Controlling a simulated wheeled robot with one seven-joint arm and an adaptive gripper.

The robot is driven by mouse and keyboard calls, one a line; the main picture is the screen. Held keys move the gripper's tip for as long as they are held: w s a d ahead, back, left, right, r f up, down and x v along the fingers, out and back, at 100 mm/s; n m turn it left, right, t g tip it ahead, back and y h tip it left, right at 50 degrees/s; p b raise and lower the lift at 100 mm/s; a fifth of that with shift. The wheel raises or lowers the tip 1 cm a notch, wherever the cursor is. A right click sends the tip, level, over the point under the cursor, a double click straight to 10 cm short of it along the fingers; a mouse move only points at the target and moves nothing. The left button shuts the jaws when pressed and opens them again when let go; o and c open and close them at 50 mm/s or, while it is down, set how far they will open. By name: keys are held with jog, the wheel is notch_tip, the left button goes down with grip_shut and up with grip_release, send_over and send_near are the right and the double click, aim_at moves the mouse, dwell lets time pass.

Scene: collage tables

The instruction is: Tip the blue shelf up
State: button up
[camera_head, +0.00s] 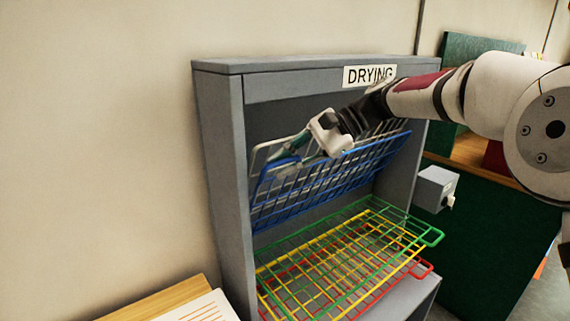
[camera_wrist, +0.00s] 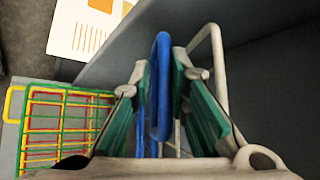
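The blue shelf (camera_head: 335,178) is a wire rack in the grey drying cabinet, tilted steeply upward with its front edge raised. My gripper (camera_head: 290,156) is at the upper left part of this shelf. In the wrist view the blue shelf's handle loop (camera_wrist: 161,85) lies between the two green-padded fingers of my gripper (camera_wrist: 161,75), which look closed on it from both sides. A white wire shelf (camera_head: 262,153) is also tipped up, just behind the blue one. My gripper hides part of both shelves.
Green (camera_head: 432,238), yellow and red (camera_head: 425,270) wire shelves lie flat below, handles sticking out at the right. The grey cabinet's side wall (camera_head: 222,150) stands close left of my gripper. A small grey box (camera_head: 433,187) is right of the cabinet.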

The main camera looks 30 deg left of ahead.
jog(key=shift+o, duration=0.4)
jog(key=v, duration=1.2)
jog(key=shift+s, duration=0.1)
